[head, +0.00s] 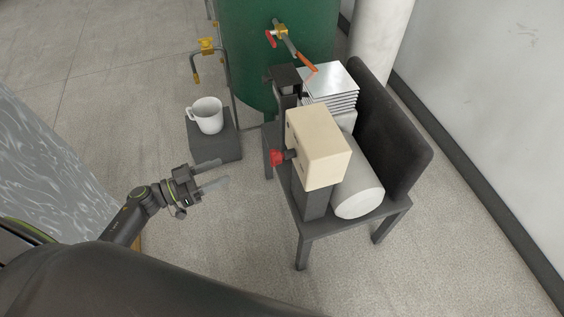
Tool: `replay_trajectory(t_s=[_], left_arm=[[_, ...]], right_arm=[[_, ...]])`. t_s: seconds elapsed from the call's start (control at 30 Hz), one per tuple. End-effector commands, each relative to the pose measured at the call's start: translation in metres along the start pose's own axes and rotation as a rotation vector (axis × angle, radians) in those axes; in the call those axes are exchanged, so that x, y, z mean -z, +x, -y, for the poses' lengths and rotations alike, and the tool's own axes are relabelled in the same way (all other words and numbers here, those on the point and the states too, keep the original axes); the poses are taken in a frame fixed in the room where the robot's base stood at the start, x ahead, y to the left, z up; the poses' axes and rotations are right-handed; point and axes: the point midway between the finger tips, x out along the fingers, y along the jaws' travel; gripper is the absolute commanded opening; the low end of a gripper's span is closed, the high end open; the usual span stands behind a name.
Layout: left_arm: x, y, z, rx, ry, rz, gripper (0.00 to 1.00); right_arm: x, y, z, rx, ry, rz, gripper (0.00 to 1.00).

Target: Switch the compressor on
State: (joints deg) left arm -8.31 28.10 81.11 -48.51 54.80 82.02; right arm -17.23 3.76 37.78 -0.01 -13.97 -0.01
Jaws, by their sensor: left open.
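The compressor stands at the right of centre in the head view. It has a beige box (318,148) with a red knob (278,157) on its left side. A pale grey cylinder (358,190) lies beside the box, and a stack of silver fins (331,84) is behind it. My left gripper (222,173) is open and empty. It is to the left of the red knob and apart from it, with its fingers pointing right. My right gripper is not in view.
The unit sits on a dark chair-like stand (340,228). A white mug (207,115) stands on a dark grey block (228,143) beyond my left gripper. A green tank (250,50) with pipes and red-handled valves is behind. Floor in front of the stand is clear.

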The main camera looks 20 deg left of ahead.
Motion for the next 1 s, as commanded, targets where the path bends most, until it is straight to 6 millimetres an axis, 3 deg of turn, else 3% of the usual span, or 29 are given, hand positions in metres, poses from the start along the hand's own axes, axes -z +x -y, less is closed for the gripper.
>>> replay_trajectory(t_s=[0.13,0.37,0.63,1.0], left_arm=[[0.011,0.005,-0.020,-0.134,-0.008,0.037,0.55],[0.015,0.026,-0.028,-0.163,-0.016,0.043,0.55],[0.013,0.084,-0.037,-0.160,-0.017,0.040,0.55],[0.008,0.155,-0.048,-0.159,-0.017,0.043,0.55]], right_arm=[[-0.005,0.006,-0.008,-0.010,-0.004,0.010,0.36],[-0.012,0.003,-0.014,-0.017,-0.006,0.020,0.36],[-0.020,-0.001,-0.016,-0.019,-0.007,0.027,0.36],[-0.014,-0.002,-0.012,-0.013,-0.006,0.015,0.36]])
